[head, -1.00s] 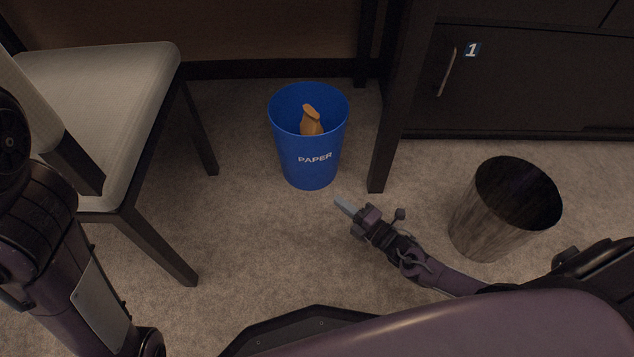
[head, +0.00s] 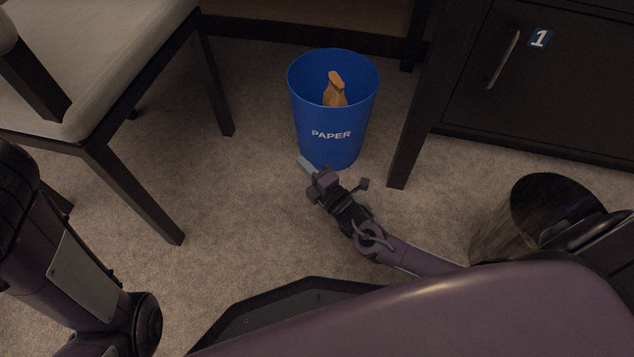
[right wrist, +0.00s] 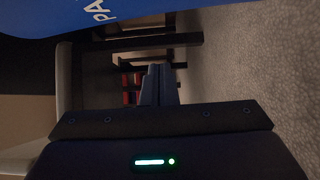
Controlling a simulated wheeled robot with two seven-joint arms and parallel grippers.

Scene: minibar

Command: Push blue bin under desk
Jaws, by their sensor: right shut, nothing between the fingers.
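The blue bin (head: 334,120) stands upright on the carpet, marked PAPER, with an orange-brown item (head: 335,88) inside. It is in front of the dark desk (head: 300,28), beside the desk's leg (head: 408,140). My right gripper (head: 306,166) is shut and empty, low at the front left of the bin's base; whether it touches the bin I cannot tell. In the right wrist view the bin (right wrist: 70,12) fills the top left, beside the shut fingers (right wrist: 160,84). My left arm shows at the left of the head view, but its gripper is out of view.
A chair (head: 110,75) with a pale seat stands left of the bin. A dark metallic bin (head: 545,215) stands at the right, partly hidden by my arm. A dark cabinet marked 1 (head: 570,90) is behind it. Carpet is clear between the chair and the blue bin.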

